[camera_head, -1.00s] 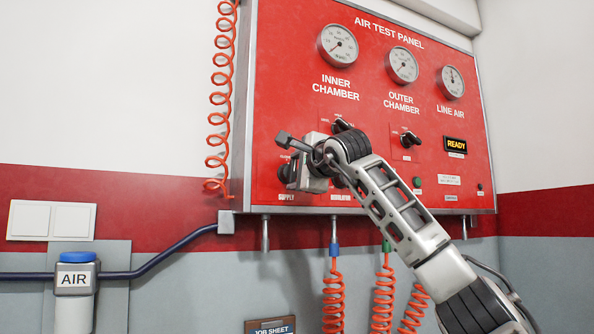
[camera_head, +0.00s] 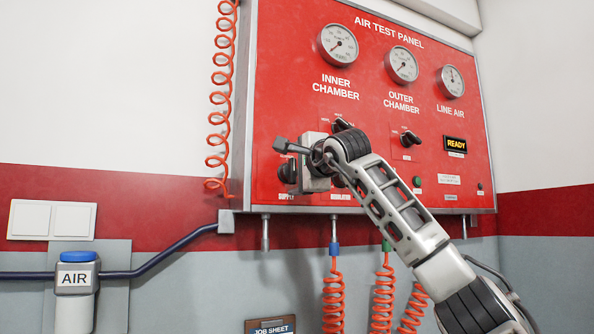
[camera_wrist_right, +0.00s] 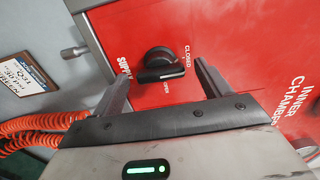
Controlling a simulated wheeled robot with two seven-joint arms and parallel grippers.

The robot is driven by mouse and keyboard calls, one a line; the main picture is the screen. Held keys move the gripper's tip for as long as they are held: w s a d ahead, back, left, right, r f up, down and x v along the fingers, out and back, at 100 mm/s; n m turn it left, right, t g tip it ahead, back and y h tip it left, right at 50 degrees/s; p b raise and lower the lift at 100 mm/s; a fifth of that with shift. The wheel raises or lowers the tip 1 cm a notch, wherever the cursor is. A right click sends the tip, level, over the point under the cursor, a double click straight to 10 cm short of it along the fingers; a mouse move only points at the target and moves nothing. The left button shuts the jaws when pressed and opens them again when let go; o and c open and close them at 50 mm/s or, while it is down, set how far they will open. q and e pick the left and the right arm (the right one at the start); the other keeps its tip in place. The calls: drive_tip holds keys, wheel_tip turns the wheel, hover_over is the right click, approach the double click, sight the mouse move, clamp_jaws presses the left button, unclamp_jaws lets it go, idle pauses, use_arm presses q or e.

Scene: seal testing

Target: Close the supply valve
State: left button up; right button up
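The supply valve (camera_head: 286,172) is a black knob at the lower left of the red air test panel, above the SUPPLY label. In the right wrist view the valve (camera_wrist_right: 162,62) shows a bar handle lying near the OPEN mark, with CLOSED printed above and to the right. My right gripper (camera_wrist_right: 164,70) is open, with one finger on each side of the handle and visible gaps between them. In the head view the right gripper (camera_head: 303,164) is in front of the panel beside the knob, and my wrist hides part of the panel. My left gripper is not in view.
Gauges (camera_head: 338,45) and the outer chamber knob (camera_head: 410,138) are on the panel (camera_head: 290,50). An orange coiled hose (camera_head: 217,100) hangs at its left edge. More coiled hoses (camera_head: 333,295) hang below. A blue-capped AIR unit (camera_head: 75,280) stands at the lower left.

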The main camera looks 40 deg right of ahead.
drive_tip(key=shift+s, duration=0.1)
drive_tip(key=shift+s, duration=0.25)
use_arm(q)
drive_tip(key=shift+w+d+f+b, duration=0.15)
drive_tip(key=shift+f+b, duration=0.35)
drive_tip(key=shift+b, duration=0.75)
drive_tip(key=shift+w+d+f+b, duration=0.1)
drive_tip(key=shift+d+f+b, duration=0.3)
drive_tip(key=shift+b, duration=0.85)
use_arm(e)
drive_tip(key=v, duration=1.5)
drive_tip(key=shift+a, duration=0.25)
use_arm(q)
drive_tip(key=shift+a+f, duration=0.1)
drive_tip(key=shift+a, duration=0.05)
